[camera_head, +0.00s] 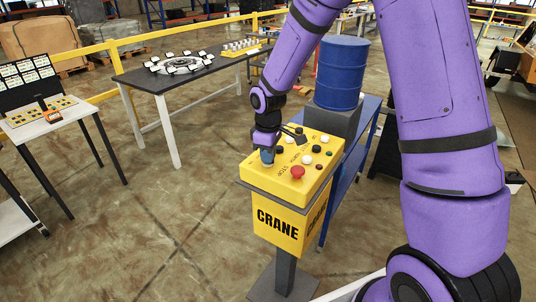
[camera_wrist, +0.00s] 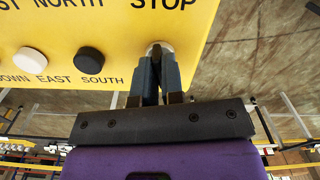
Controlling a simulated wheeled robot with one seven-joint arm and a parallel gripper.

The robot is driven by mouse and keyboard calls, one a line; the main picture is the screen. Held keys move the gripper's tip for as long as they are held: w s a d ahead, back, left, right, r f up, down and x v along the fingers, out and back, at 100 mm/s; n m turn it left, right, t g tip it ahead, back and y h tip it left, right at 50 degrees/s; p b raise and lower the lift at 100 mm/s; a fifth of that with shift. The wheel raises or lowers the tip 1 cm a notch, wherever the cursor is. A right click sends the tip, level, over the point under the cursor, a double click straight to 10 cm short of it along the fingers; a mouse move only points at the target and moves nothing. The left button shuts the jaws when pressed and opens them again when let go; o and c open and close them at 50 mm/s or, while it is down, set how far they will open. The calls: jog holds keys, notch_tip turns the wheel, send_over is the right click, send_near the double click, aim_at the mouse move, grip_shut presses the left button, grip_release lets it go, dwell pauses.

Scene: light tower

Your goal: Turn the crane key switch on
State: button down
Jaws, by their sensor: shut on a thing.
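The yellow crane control box (camera_head: 278,228) stands on a dark post, with "CRANE" on its front. Its top panel (camera_head: 262,177) carries several black and white buttons, a red mushroom button (camera_head: 298,172) and a small green one (camera_head: 328,154). My gripper (camera_head: 267,158) reaches down to the panel's left edge. In the wrist view, my gripper's two fingers (camera_wrist: 157,78) are close together around the silver key switch (camera_wrist: 160,46), beside the word "STOP". The fingers hide most of the key, so I cannot tell which way it is turned.
A black button (camera_wrist: 90,60) and a white button (camera_wrist: 30,60) lie left of my fingers in the wrist view. A blue barrel (camera_head: 341,75) stands behind the box. A dark table (camera_head: 190,77) is at the back left. Open floor (camera_head: 150,235) lies left of the box.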

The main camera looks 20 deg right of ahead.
jog(key=m, duration=0.4)
jog(key=shift+m, duration=2.2)
jog(key=c, duration=1.2)
grip_release()
jog(key=shift+c, duration=0.2)
jog(key=shift+r, duration=0.1)
notch_tip(320, 180, up, 11)
jog(key=shift+f, duration=0.2)
